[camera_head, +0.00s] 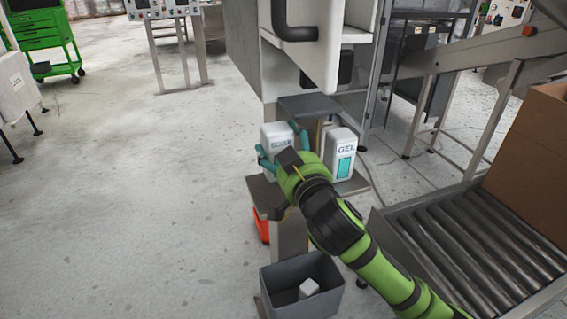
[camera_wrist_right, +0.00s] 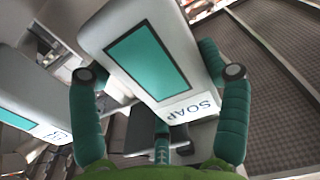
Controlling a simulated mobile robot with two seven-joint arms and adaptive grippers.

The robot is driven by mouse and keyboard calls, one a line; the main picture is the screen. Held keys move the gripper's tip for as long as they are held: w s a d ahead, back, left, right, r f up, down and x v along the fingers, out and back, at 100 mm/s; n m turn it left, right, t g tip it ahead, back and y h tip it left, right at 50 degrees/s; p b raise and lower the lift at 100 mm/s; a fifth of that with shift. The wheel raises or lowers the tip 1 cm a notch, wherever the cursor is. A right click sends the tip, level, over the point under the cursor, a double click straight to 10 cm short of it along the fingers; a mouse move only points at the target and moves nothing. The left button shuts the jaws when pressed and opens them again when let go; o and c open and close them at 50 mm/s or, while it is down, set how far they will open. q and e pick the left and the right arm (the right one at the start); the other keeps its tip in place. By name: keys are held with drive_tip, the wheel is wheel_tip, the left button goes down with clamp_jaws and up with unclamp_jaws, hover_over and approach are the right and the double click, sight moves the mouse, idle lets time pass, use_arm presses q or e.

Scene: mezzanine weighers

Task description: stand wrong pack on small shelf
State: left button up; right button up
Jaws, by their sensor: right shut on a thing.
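My right gripper (camera_head: 283,147) is shut on a white pack (camera_head: 277,133) with a teal panel. In the right wrist view this pack (camera_wrist_right: 150,52) reads SOAP and sits between the two teal fingers. A white GEL pack (camera_head: 342,146) with a teal panel stands upright on the small grey shelf (camera_head: 262,196), to the right of my gripper. Part of another white pack shows at the left of the wrist view (camera_wrist_right: 28,95). My gripper hides the foot of the SOAP pack, so I cannot tell whether it touches the shelf. My left gripper is not in view.
A grey bin (camera_head: 278,291) with a small white item (camera_head: 309,288) in it stands below the shelf. A dark plate (camera_head: 310,107) and a white machine housing (camera_head: 330,50) are just behind and above. A roller conveyor (camera_head: 480,245) with a cardboard box (camera_head: 530,150) is at right.

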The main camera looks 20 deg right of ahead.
wheel_tip(320, 180, down, 3)
drive_tip(key=shift+b, duration=0.3)
drive_tip(key=shift+f, duration=0.3)
drive_tip(key=o, duration=1.4)
drive_tip(key=shift+f, duration=0.1)
drive_tip(key=shift+r, duration=0.25)
use_arm(q)
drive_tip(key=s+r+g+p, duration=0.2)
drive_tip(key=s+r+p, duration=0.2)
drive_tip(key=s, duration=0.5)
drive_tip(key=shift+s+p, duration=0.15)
drive_tip(key=shift+p, duration=0.95)
use_arm(e)
drive_tip(key=s, duration=1.2)
drive_tip(key=shift+d, duration=0.2)
